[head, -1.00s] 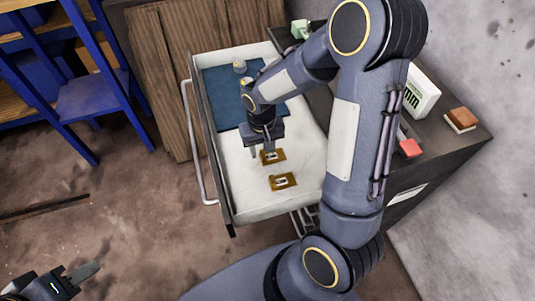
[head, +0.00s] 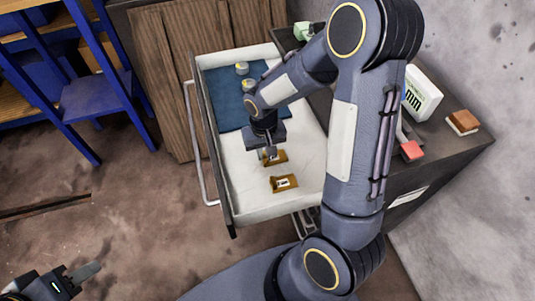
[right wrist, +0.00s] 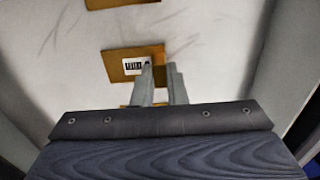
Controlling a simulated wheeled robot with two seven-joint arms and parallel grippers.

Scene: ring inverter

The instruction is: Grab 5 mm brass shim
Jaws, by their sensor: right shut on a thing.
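In the right wrist view the fingers (right wrist: 160,78) meet the right part of this labelled shim (right wrist: 115,63). The label print is too small to read. My left gripper (head: 75,279) is at the lower left, away from the drawer; its jaw gap is unclear.
A blue mat (head: 226,110) with two small round pieces (head: 241,68) lies at the drawer's back. The cabinet top (head: 445,145) holds a white box (head: 420,95), a brown block (head: 463,121) and a red-ended item (head: 411,151).

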